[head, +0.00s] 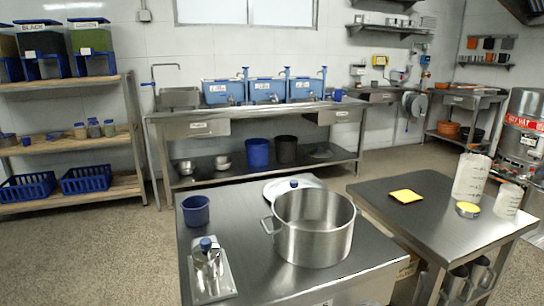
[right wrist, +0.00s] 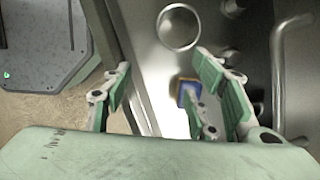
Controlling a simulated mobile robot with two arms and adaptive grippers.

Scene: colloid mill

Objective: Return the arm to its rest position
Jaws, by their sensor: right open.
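My right gripper (right wrist: 160,95) shows in the right wrist view with its green-padded fingers spread apart. I see nothing clasped between them. A small blue piece (right wrist: 188,90) shows by the right-hand fingers, partly hidden; I cannot tell whether they touch it. Neither gripper shows in the head view. There, a small steel device with a blue knob (head: 207,262) stands on the near steel table (head: 250,205). A large open steel pot (head: 313,235) stands to its right, and a blue cup (head: 196,210) behind it.
A lid (head: 293,188) lies behind the pot. The right table (head: 420,235) holds a yellow square (head: 406,196) and white containers (head: 470,178). A back counter (head: 250,112) bears blue bins. In the right wrist view, a round-rimmed item (right wrist: 180,27) and a curved metal handle (right wrist: 280,70) are close by.

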